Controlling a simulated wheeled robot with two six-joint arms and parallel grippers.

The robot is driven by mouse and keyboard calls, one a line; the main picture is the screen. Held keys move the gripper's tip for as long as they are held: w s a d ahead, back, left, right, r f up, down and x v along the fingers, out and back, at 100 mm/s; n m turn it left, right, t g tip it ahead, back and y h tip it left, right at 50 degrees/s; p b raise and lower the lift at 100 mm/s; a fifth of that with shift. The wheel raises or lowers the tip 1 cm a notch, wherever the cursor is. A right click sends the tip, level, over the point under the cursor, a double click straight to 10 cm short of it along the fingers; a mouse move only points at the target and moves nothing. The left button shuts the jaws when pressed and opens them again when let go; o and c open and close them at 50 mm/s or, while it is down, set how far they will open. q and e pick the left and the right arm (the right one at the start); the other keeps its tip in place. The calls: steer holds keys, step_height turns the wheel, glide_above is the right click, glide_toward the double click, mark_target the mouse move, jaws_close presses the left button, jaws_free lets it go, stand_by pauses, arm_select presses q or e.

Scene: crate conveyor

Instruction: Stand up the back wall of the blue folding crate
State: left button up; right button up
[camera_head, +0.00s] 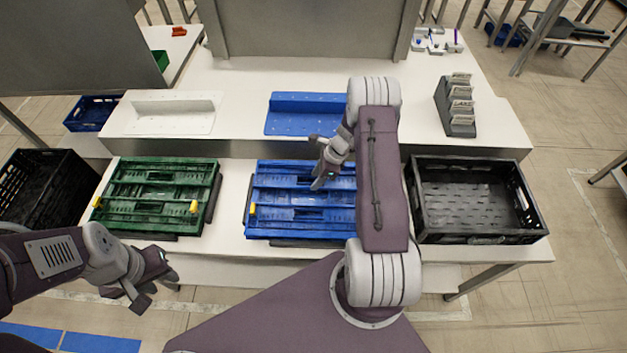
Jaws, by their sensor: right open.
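The blue folding crate (290,213) lies folded flat on the white table in the middle of the head view. Its walls are down, and yellow tabs show at its left side. My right gripper (318,182) is over the far middle part of the crate, pointing down, with its jaws open. I cannot tell whether it touches the crate. My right arm hides the crate's right part. My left gripper (143,297) hangs in front of the table's near edge, at the lower left, away from the crate. Its fingers look apart with nothing between them.
A folded green crate (155,205) lies to the left and an open black crate (480,239) stands to the right. Behind are a raised shelf with a white angled plate (170,118), a blue one (300,125) and a grey rack (456,110).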

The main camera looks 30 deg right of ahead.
steer(key=shift+a+f, duration=0.75)
steer(key=shift+f, duration=0.25)
steer(key=shift+w+d+f, duration=0.1)
jaws_close()
